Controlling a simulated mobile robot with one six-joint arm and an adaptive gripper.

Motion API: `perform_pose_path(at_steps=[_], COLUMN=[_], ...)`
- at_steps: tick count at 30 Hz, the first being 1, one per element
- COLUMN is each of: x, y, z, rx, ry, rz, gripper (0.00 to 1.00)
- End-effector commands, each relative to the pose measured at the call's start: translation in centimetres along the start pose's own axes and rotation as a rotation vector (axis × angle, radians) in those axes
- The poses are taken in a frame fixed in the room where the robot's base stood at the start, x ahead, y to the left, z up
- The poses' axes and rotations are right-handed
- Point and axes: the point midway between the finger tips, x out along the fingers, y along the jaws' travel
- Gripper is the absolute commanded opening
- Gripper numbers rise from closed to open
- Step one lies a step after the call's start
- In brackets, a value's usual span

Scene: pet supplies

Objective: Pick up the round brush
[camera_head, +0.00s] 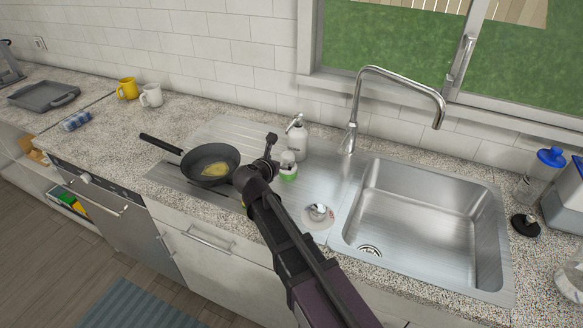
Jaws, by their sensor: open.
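A small round item with a whitish top and a green lower part (288,168), which looks like the round brush, sits on the steel drainboard (325,180) left of the sink. My gripper (271,148) is small and dark in this view, just left of the brush and seemingly close to it. Nothing shows held in it. Its fingers are hard to make out, and I cannot tell whether they touch the brush.
A black frying pan (211,160) with yellow food lies left of my gripper. A white soap dispenser (298,140) stands behind the brush. A white dish with a metal item (317,214) lies in front, beside the empty sink (425,222). The faucet (352,115) stands behind the sink.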

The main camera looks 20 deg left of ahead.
Motion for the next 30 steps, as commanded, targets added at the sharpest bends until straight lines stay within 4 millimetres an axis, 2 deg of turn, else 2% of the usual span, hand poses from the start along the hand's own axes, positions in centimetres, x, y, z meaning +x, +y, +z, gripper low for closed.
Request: perform_pose_path(at_steps=[5,16,30], x=[1.0,4.8,5.2], y=[-0.1,-0.4,-0.5], z=[-0.3,-0.7,-0.6], rx=[0.000,0.001,0.000], ry=[0.000,0.000,0.000], rz=[-0.001,-0.001,0.000], gripper=[0.97,0.97,0.97])
